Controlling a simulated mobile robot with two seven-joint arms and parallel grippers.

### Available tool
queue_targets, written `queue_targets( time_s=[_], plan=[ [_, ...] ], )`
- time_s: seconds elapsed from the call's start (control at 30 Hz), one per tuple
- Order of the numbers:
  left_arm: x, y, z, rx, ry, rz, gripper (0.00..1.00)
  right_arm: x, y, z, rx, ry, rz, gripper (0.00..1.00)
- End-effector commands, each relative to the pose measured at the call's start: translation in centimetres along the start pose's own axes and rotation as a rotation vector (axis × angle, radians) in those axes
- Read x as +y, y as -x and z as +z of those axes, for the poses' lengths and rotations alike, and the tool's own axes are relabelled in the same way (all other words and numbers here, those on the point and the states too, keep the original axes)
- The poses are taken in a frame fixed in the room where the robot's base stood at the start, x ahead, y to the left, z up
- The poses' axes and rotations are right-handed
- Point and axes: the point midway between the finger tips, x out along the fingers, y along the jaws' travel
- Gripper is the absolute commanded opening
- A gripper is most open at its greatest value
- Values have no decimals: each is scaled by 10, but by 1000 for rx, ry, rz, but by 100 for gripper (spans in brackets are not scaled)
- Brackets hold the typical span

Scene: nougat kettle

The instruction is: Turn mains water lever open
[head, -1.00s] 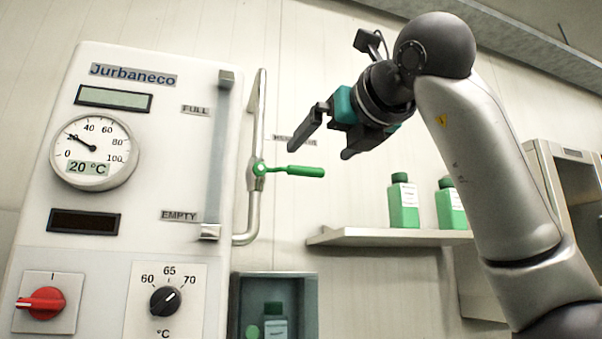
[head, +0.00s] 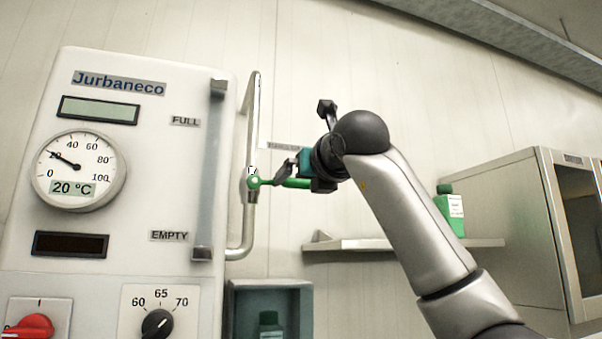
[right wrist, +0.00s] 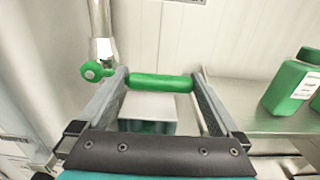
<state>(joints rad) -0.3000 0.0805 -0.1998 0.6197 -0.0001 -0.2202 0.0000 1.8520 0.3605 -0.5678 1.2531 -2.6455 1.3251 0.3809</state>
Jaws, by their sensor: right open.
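The green water lever (head: 270,182) sits on a grey vertical pipe (head: 254,110) beside the control panel and points right, across the pipe. In the right wrist view the lever's handle (right wrist: 160,82) lies between the two fingers. My right gripper (head: 287,180) is open around the handle. In the wrist view, the right gripper (right wrist: 162,80) has a fingertip near each end of the handle; whether either touches it I cannot tell. My left gripper is not in view.
The white panel (head: 140,260) with gauge and knobs stands left of the pipe. A shelf (head: 370,244) with a green bottle (head: 450,210) is to the right, and another green bottle (right wrist: 292,82) shows in the wrist view. A teal-grey box (head: 295,300) is below.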

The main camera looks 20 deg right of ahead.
Motion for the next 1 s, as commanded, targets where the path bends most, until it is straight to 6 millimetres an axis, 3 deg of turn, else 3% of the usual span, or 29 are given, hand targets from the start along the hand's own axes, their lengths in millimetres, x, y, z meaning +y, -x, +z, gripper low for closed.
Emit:
queue_targets(
  time_s=[0.4,1.0],
  plan=[
    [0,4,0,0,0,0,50,0,-10,-1,0,1,0,100],
    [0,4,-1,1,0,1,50,0,-9,0,0,0,0,34]
  ],
)
